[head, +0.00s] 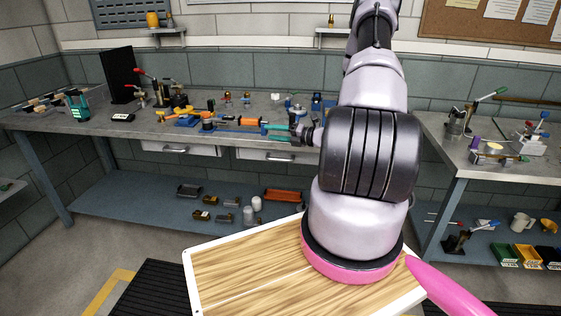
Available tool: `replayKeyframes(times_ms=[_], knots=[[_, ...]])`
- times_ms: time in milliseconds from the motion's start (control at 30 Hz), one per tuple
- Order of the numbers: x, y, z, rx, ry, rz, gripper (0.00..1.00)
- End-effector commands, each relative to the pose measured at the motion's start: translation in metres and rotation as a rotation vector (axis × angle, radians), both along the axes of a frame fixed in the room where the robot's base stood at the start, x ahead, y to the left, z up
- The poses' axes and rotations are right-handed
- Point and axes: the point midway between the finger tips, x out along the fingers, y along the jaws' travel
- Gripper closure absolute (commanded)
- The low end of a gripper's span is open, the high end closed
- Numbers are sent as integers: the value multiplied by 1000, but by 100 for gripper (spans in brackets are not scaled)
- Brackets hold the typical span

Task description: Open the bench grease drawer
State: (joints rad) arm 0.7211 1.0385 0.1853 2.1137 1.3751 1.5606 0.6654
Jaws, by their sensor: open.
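Two pale drawers with metal bar handles hang under the front edge of the long grey workbench (70,122). The left drawer (205,151) and the right drawer (253,154) both look shut. No readable label shows which one is the grease drawer. My arm rises in front of the bench and leaves the top of the head view. It covers the bench just right of the right drawer.
Clamps, fittings and an orange-and-teal tool (250,124) crowd the benchtop. A blue lower shelf (120,195) holds small bins and white containers. A second bench (480,178) stands at the right. Floor shows between a dark mat (150,290) and the long bench.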

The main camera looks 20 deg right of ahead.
Motion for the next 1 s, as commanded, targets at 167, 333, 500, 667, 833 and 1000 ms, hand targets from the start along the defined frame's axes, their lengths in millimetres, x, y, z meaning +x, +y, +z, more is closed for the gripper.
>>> replayKeyframes(times_ms=[167,333,500,667,833,1000], knots=[[-8,-50,-89,271,157,-298,48],[-21,-75,-140,425,235,-478,48],[-25,-82,-159,477,261,-542,48],[-7,-79,-162,479,260,-544,48],[25,-71,-167,478,261,-542,48],[54,-65,-171,478,260,-541,48]])
